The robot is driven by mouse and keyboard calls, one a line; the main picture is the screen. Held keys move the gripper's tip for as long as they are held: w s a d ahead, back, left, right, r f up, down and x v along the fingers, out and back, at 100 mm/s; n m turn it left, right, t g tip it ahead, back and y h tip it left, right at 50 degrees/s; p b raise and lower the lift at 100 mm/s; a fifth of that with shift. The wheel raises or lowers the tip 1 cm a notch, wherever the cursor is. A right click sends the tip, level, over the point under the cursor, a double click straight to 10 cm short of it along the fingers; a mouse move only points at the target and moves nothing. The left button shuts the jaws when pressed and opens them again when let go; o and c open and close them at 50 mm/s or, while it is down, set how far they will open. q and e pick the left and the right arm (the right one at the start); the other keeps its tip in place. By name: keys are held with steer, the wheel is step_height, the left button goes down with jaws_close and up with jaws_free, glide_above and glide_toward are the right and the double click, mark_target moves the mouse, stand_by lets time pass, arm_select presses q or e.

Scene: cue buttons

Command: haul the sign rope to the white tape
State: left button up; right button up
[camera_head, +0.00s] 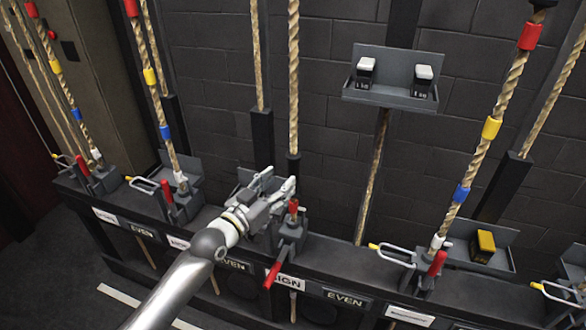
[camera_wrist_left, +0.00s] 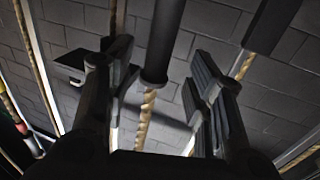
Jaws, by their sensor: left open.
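The sign rope (camera_head: 293,70) hangs down the wall into a dark sleeve (camera_head: 294,168) above the SIGN label (camera_head: 285,282). My left gripper (camera_head: 280,185) is open beside the sleeve, just above the lock. In the left wrist view, a dark sleeve (camera_wrist_left: 164,40) and a rope (camera_wrist_left: 146,120) show between the spread fingers; I cannot tell whether they lie inside the grasp. White tape (camera_head: 437,243) shows low on a neighbouring rope. My right gripper is out of view.
Neighbouring ropes carry red, yellow, blue and white bands above locks with wire loops (camera_head: 392,254). A shelf (camera_head: 390,95) with two weights hangs on the brick wall. A tray with a yellow block (camera_head: 483,246) stands at right. My left arm crosses the rail.

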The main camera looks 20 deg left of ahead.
mark_target(290, 172)
arm_select(q)
steer(key=shift+p+x, duration=0.3)
steer(key=shift+x, duration=3.25)
steer(key=shift+c, duration=0.2)
jaws_close()
